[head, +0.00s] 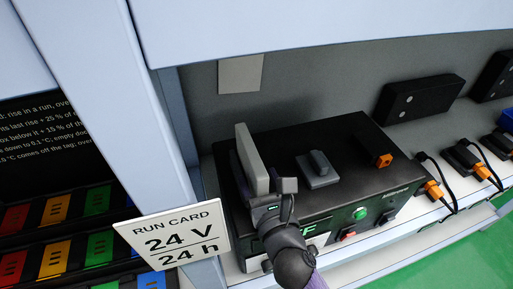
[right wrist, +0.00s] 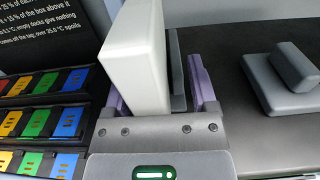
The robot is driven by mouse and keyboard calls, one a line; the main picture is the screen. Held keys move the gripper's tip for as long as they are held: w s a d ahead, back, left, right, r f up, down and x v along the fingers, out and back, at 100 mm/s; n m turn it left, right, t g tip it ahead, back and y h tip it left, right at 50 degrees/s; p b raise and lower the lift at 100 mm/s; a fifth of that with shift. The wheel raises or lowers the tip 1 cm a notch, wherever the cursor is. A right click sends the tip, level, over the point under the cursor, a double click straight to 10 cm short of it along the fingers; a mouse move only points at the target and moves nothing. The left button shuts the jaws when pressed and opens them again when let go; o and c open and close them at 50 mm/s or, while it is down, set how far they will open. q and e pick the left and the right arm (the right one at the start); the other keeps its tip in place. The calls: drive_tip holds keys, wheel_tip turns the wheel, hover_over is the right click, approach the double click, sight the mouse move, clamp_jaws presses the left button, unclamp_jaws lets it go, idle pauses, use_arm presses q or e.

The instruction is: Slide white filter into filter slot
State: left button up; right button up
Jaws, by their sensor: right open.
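The white filter (head: 252,160), a pale upright slab, stands at the left end of the black box (head: 345,140). It also shows large in the right wrist view (right wrist: 140,62). My right gripper (head: 264,182) is open around the filter. In the right wrist view its purple fingers (right wrist: 158,80) lie either side of the slab, with a gap on the right side. A darker grey upright piece (right wrist: 178,65) shows between the filter and the right finger. The filter's lower edge is hidden, so I cannot tell whether it sits in a slot. My left gripper is not in view.
A grey block with a raised grip (head: 318,168) sits on the box top, right of the filter. An orange connector (head: 383,160) is farther right. A run card (head: 175,235) and a pale post (head: 150,110) stand close on the left. An overhead panel (head: 320,30) spans above.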

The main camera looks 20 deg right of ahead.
drive_tip(key=shift+w+a, duration=0.1)
drive_tip(key=shift+a, duration=0.1)
drive_tip(key=shift+s+a+r, duration=0.15)
drive_tip(key=shift+s, duration=0.45)
drive_tip(key=shift+c, duration=0.4)
drive_tip(key=shift+w, duration=0.2)
drive_tip(key=c, duration=0.5)
clamp_jaws()
